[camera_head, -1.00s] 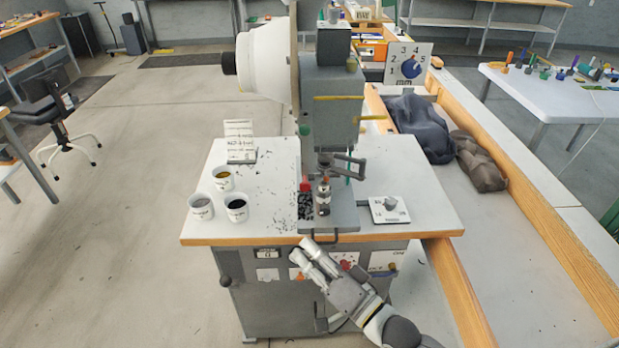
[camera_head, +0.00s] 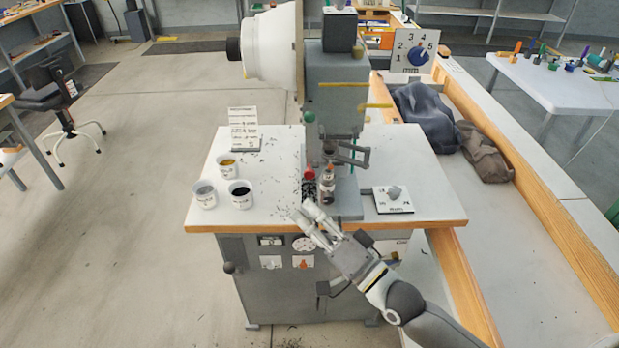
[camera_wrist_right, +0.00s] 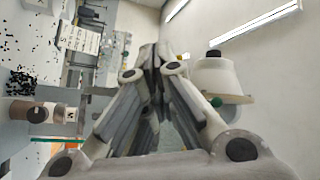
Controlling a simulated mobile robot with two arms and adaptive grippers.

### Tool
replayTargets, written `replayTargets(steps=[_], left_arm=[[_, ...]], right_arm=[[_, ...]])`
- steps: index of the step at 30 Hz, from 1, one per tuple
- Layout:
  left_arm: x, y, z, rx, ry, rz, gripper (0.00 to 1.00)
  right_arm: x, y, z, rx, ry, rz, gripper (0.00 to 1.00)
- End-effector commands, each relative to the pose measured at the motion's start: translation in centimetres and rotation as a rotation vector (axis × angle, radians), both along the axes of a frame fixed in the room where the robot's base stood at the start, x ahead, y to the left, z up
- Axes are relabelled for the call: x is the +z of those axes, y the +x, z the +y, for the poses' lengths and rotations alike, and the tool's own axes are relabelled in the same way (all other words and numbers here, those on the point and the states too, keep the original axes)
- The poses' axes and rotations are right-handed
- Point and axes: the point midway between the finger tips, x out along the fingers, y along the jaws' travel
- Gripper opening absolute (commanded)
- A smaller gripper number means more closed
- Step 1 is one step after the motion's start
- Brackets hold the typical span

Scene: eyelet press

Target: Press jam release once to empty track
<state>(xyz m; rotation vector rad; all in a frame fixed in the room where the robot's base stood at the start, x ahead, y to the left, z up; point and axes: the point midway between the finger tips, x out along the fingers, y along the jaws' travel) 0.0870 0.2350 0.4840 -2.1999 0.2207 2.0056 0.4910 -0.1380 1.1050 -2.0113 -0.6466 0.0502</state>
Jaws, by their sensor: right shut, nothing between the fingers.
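The eyelet press (camera_head: 335,90) stands on a white-topped bench. A red-capped part (camera_head: 309,173) sits at its front, beside dark loose bits and a small bottle (camera_head: 327,186). A green knob (camera_head: 309,117) is on the press higher up; it also shows in the right wrist view (camera_wrist_right: 215,101). I cannot tell which part is the jam release. My right gripper (camera_head: 303,209) is shut and empty at the bench's front edge, in front of and below the red-capped part. Its fingers meet in the right wrist view (camera_wrist_right: 152,52). My left gripper is not in view.
Three white cups (camera_head: 204,195) and a printed card (camera_head: 243,130) stand on the bench's left side. A small dial plate (camera_head: 393,201) lies on the right. Dark bits are scattered on the top. A numbered dial (camera_head: 413,54) stands behind. A wood-edged channel with dark bags runs along the right.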

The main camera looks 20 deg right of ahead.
Motion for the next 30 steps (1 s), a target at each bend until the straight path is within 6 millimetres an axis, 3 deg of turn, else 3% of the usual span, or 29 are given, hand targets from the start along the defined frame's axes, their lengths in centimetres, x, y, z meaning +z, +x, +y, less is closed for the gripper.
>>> replayTargets(steps=[6, 12, 30], left_arm=[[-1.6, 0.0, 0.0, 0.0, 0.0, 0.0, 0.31], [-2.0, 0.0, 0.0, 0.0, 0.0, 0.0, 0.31], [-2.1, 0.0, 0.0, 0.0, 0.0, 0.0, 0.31]], right_arm=[[-0.2, 3.1, -0.9, -0.001, -0.002, -0.003, 0.0], [-0.1, 4.9, -1.4, 0.0, -0.002, -0.001, 0.0], [0.0, 5.6, -1.6, -0.001, 0.0, 0.001, 0.0]])
